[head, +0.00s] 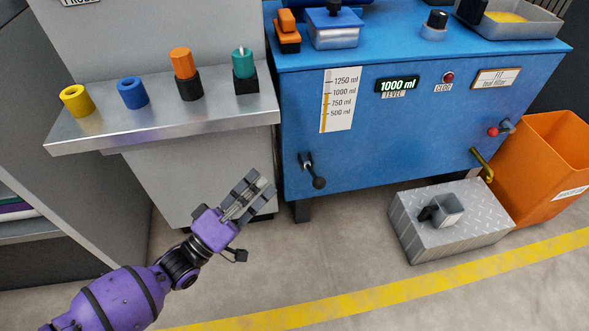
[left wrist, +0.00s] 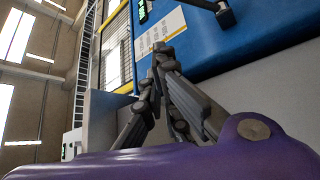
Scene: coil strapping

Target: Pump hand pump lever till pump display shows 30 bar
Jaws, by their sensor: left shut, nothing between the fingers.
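My left gripper (head: 258,187) is shut and empty, in the air in front of the blue tank cabinet (head: 400,140), left of a black-knobbed handle (head: 313,171) on the cabinet's front. It does not touch that handle. In the left wrist view the closed fingers (left wrist: 160,58) meet at their tips, with a black handle (left wrist: 218,10) at the top beyond them. I cannot tell whether this handle is the pump lever. No display reading in bar shows; the lit display (head: 397,84) reads 1000 ml, labelled level. My right gripper is not in view.
A metal shelf (head: 160,132) carries yellow, blue, orange and green fittings at the left. A metal step box (head: 430,238) with a small grey cup (head: 447,209) stands on the floor. An orange bin (head: 545,165) is at the right. Floor near the yellow line (head: 400,290) is clear.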

